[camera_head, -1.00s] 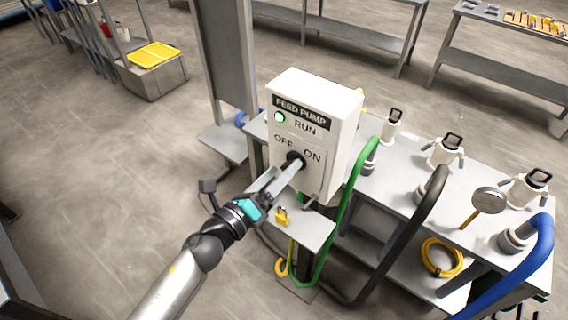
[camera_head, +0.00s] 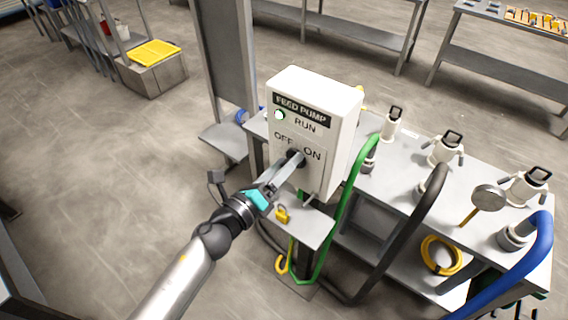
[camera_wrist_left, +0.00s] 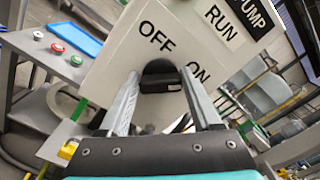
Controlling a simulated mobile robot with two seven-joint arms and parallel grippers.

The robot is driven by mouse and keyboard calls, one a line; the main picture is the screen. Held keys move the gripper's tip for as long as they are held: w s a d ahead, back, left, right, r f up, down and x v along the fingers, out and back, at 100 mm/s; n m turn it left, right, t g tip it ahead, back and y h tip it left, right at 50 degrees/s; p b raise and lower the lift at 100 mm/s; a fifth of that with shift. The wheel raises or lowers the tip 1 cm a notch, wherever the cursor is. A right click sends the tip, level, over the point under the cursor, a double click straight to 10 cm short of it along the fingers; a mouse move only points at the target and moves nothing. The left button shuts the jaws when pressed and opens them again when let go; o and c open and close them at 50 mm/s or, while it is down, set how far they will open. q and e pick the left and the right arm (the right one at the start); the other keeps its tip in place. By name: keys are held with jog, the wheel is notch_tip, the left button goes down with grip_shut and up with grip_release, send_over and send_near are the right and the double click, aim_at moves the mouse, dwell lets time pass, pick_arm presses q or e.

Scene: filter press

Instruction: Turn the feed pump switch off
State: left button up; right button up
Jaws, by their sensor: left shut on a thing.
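The feed pump switch box (camera_head: 350,115) is a white box with a FEED PUMP label and RUN, OFF and ON markings. The black switch knob (camera_head: 293,155) sits on its front face by the OFF and ON words. My left gripper (camera_head: 296,160) reaches it from the lower left and is shut on the knob. In the left wrist view the knob (camera_wrist_left: 160,80) lies between the two fingers (camera_wrist_left: 158,92), below OFF and beside ON. The fingers partly cover it, so its exact pointing is unclear. The RUN lamp (camera_head: 279,115) looks whitish with a green edge. My right gripper is not in view.
A small shelf below the box holds a yellow padlock (camera_head: 282,214). A green hose (camera_head: 350,200) and a black hose (camera_head: 415,235) run close to the right. A grey bench (camera_head: 475,175) with several white-handled fittings stands right. Open floor lies left.

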pick_arm(q)
jog(key=c, duration=0.5)
jog(key=shift+c, duration=0.2)
jog(key=shift+n, duration=0.4)
jog(key=n+p, duration=0.1)
jog(key=n, duration=0.4)
jog(key=n+p, duration=0.2)
jog(key=n, duration=0.4)
jog(key=f+n+p, duration=0.1)
jog(key=n, duration=0.5)
jog(key=shift+f, duration=0.1)
jog(key=shift+p, duration=0.3)
jog(key=o, duration=1.4)
